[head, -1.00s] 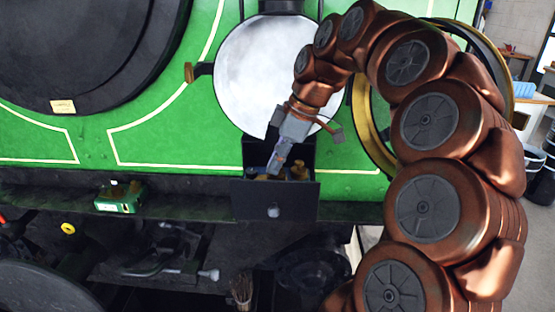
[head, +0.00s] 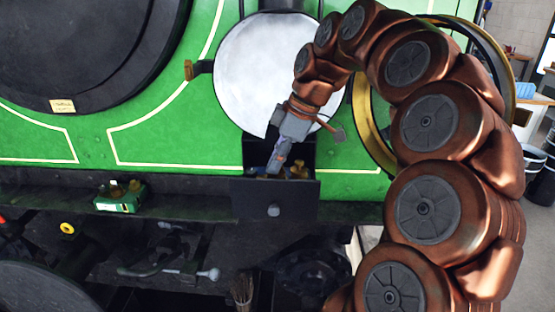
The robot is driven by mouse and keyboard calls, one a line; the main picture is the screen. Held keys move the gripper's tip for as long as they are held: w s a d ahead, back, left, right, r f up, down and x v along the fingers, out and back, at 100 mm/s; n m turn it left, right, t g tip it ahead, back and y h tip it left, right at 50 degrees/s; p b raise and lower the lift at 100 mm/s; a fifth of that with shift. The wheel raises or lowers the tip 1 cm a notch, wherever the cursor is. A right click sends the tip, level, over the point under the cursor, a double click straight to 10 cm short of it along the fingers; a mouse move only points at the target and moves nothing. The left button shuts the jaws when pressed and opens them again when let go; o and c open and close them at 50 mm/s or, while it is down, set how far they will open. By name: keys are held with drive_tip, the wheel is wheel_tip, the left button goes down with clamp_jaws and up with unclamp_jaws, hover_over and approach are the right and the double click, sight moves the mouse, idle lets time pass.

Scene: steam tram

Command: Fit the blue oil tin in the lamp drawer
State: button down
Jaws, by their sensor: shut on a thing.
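The lamp drawer (head: 293,208) is a dark, open-topped box pulled out below the round white disc on the green tram front. My gripper (head: 275,168) points down into the drawer's opening from above, its fingertips at or just below the rim. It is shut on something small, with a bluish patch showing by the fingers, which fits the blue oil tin. The tin's outline and whether it touches the drawer floor are hidden by the fingers and drawer front. Brass-coloured items (head: 298,171) show inside the drawer, to the right of the fingers.
A green box with brass fittings (head: 118,199) stands on the dark ledge at left. A brass-rimmed ring (head: 368,120) is behind my arm on the right. Dark pipework lies below the ledge. The ledge between green box and drawer is clear.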

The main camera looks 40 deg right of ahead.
drive_tip(key=c, duration=1.1)
unclamp_jaws()
drive_tip(key=shift+r, duration=0.1)
drive_tip(key=v, duration=0.4)
drive_tip(key=shift+r, duration=0.1)
drive_tip(key=shift+v, duration=1.65)
